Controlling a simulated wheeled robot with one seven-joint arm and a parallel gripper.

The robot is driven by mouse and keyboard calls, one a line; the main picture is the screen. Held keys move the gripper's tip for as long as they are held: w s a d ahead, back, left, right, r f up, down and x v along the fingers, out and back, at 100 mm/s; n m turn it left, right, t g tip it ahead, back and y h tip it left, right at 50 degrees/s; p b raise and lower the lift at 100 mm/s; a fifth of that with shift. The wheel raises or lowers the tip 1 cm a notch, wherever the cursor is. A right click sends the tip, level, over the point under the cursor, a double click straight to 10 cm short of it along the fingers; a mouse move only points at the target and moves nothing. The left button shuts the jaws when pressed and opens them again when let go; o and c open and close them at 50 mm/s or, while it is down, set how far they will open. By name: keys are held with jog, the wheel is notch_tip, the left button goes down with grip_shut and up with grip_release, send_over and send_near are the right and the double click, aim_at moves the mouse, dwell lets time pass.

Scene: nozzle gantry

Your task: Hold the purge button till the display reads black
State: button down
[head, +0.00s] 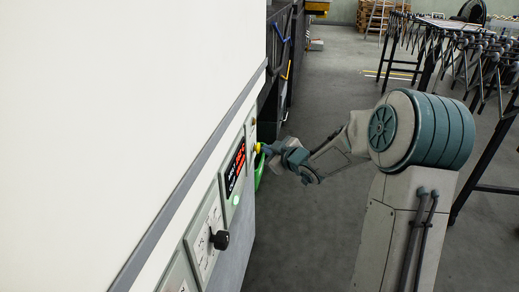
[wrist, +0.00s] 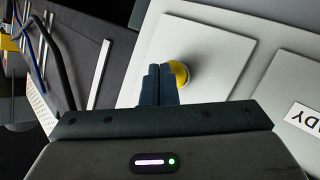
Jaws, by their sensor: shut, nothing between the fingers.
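The yellow round button (head: 257,147) sits on the side panel of the white cabinet in the head view, and it shows in the wrist view (wrist: 181,73) just right of my fingertips. My gripper (head: 265,151) is shut and empty, its two dark fingers (wrist: 158,72) together and pointing at the panel. The fingers partly cover the button's left side in the wrist view. I cannot tell whether they touch it or press it in. The display (head: 235,167) is dark with glowing red and orange lettering, too small to read.
A black knob (head: 220,239) sticks out of a nearer panel. Dark machinery (head: 281,55) stands beyond the cabinet. Black trestles (head: 430,50) line the right. The grey floor between is mostly clear.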

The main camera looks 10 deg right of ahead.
jog(key=shift+w+a, duration=0.15)
jog(key=shift+a, duration=0.25)
dwell(0.5)
jog(key=shift+s+d+p, duration=0.35)
jog(key=shift+d, duration=0.5)
jog(key=shift+d, duration=0.1)
jog(key=shift+s+d+p, duration=0.25)
jog(key=shift+d+p, duration=0.15)
jog(key=shift+d, duration=0.4)
jog(key=shift+s+d+p, duration=0.25)
jog(key=shift+d+p, duration=0.15)
jog(key=shift+d, duration=0.35)
jog(key=shift+s+d+p, duration=0.25)
jog(key=shift+d+p, duration=0.15)
jog(key=shift+d, duration=0.4)
